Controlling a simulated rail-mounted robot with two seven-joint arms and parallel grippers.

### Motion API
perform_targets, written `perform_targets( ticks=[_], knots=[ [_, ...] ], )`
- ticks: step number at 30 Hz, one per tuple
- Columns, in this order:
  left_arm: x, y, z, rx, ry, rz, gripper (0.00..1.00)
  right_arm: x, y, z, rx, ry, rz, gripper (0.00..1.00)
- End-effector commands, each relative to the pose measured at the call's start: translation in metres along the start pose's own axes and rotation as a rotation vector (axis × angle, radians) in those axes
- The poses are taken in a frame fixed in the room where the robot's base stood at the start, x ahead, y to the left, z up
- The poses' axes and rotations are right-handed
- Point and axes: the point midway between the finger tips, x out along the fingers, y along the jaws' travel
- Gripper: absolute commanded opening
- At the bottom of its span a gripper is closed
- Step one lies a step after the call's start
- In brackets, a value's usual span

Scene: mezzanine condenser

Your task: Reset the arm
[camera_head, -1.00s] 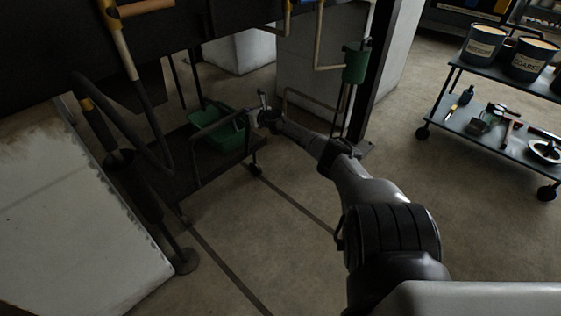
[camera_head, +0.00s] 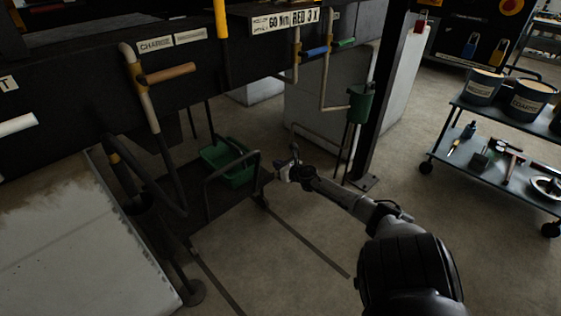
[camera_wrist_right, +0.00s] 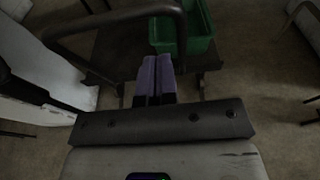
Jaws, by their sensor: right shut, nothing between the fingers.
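My right arm reaches in from the lower right in the head view, and its gripper (camera_head: 290,160) is held out over the floor, just right of a low dark cart. In the right wrist view the gripper's two purple-tipped fingers (camera_wrist_right: 155,76) lie side by side, closed, with nothing between them. Beyond the fingers are the cart's dark deck (camera_wrist_right: 118,58) and a green bin (camera_wrist_right: 196,32) on it. The gripper looks apart from the bin. My left gripper is not in view.
The green bin (camera_head: 228,160) sits on the low cart, whose handle (camera_head: 222,170) rises at its near side. A dark machine with pipes and a wooden-handled lever (camera_head: 168,73) stands at left. A post (camera_head: 377,110) and a tool trolley (camera_head: 478,170) stand right.

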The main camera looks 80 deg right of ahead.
Motion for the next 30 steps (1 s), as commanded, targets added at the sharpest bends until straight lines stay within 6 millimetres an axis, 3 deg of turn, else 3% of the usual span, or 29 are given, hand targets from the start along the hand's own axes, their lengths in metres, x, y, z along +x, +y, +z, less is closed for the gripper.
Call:
perform_targets(
  ticks=[6, 17, 20, 25, 28, 30],
  knots=[
    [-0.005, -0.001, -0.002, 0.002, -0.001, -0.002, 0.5, -0.011, 0.0, 0.001, 0.0, -0.001, 0.0, 0.0],
    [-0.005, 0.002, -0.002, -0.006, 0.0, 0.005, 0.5, -0.011, 0.0, 0.0, 0.052, -0.001, -0.001, 0.0],
    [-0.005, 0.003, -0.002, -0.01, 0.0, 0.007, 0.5, -0.012, -0.009, 0.002, 0.184, -0.015, -0.054, 0.0],
    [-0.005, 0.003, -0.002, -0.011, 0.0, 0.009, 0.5, -0.021, -0.053, 0.014, 0.637, -0.169, -0.338, 0.0],
    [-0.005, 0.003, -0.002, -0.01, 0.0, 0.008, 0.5, -0.03, -0.053, 0.031, 0.942, -0.311, -0.454, 0.0],
    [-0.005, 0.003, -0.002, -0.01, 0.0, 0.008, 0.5, -0.036, -0.037, 0.036, 1.148, -0.386, -0.508, 0.0]
  ],
)
